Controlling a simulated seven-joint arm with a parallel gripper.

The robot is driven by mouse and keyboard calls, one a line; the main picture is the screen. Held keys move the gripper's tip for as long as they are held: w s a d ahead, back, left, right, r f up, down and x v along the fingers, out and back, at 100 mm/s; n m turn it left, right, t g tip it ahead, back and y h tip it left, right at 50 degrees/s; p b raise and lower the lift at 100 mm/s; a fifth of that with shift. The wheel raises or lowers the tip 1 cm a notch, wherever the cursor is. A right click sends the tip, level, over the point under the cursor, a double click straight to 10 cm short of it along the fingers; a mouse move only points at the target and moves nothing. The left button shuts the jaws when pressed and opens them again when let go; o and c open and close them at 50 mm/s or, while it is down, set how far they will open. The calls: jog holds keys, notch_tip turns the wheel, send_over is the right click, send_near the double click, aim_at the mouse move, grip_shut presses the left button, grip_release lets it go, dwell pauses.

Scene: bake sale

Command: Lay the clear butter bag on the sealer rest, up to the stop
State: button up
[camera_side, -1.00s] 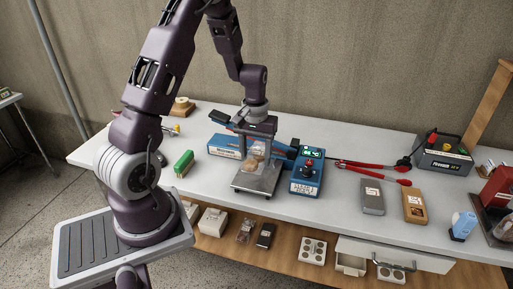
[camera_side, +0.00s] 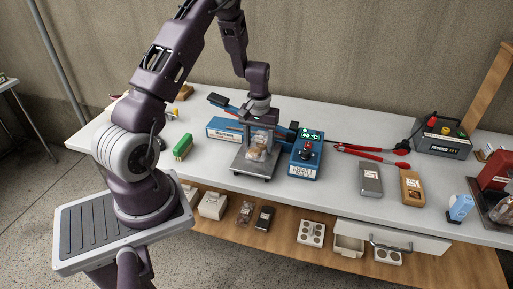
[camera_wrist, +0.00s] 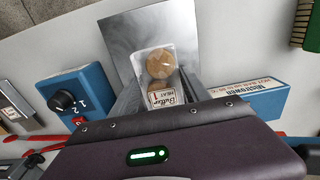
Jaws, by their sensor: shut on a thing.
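The clear butter bag (camera_side: 257,150) hangs from my gripper (camera_side: 262,126) over the metal plate of the sealer rest (camera_side: 245,165) in the side view. In the wrist view the bag (camera_wrist: 160,70) shows round tan pieces and a "Butter" label between my two fingers (camera_wrist: 160,92). My gripper is shut on the bag. The bare plate (camera_wrist: 130,30) extends beyond it. I cannot tell whether the bag touches the plate. The stop is not clearly visible, and my gripper hides part of the sealer.
A blue control box (camera_side: 305,160) stands close at the right of the plate. A long blue sealer body (camera_side: 222,130) lies behind at the left. A green brush (camera_side: 183,147) is farther left.

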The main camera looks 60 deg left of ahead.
jog(key=shift+w+a, duration=0.25)
dwell(0.3)
jog(key=o, duration=1)
jog(key=shift+r, duration=0.1)
notch_tip(320, 180, up, 7)
jog(key=shift+w+d+r, duration=0.1)
jog(key=shift+d+r, duration=0.05)
jog(key=shift+r, duration=0.05)
jog(key=s+d+r+m+t, duration=0.2)
jog(key=s+d+r+m, duration=0.1)
jog(key=d+r, duration=0.95)
jog(key=s+d+r+m+t, duration=0.1)
jog(key=s+d+r+m, duration=0.2)
jog(key=s, duration=0.6)
jog(key=s+d+r+m+t, duration=0.2)
jog(key=s+d+r+m, duration=0.1)
jog(key=s+d+r, duration=0.2)
jog(key=s+d, duration=0.2)
jog(key=s, duration=0.2)
jog(key=shift+r+t, duration=0.2)
jog(key=shift+t, duration=0.1)
